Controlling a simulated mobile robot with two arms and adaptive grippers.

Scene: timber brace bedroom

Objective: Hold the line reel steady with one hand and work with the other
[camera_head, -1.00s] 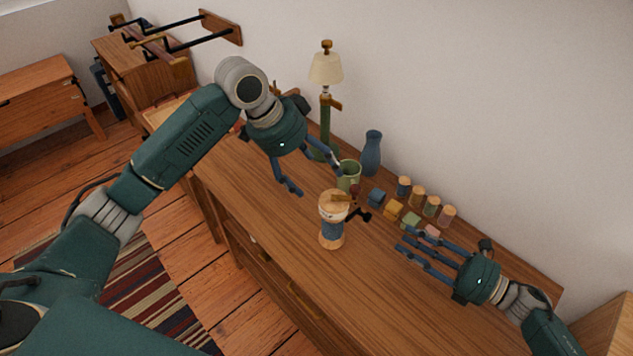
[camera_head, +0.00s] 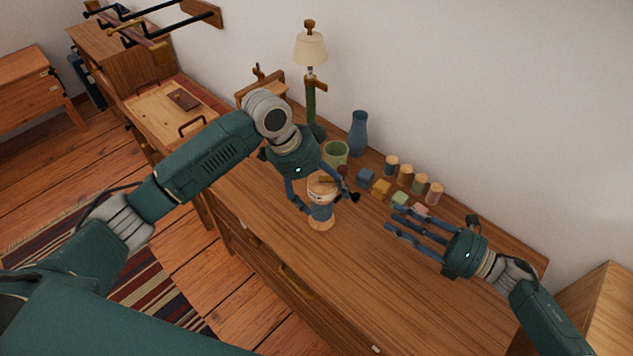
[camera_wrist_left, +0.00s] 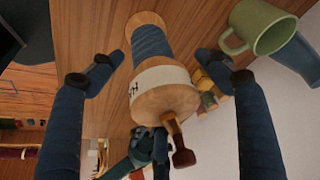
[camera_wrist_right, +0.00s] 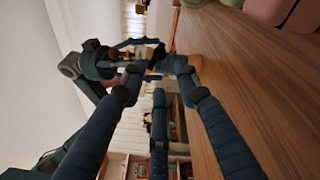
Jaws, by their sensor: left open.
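The line reel (camera_head: 321,211) stands upright on the wooden desk, with wooden ends, dark blue line and a crank with a dark red knob. In the left wrist view the reel (camera_wrist_left: 152,48) is between my fingers, its crank end nearest the camera. My left gripper (camera_head: 322,195) is open, with fingers on either side of the reel. Gaps show between the fingertips and the reel in the left wrist view (camera_wrist_left: 158,67). My right gripper (camera_head: 392,219) is to the right of the reel, empty, its fingers apart and pointing toward it. It also shows in the right wrist view (camera_wrist_right: 158,67).
A green mug (camera_head: 335,154), blue vase (camera_head: 359,134) and lamp (camera_head: 310,50) stand behind the reel. Several small blocks (camera_head: 381,188) and cylinders (camera_head: 405,175) lie near my right gripper. The desk's front right (camera_head: 350,275) is clear.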

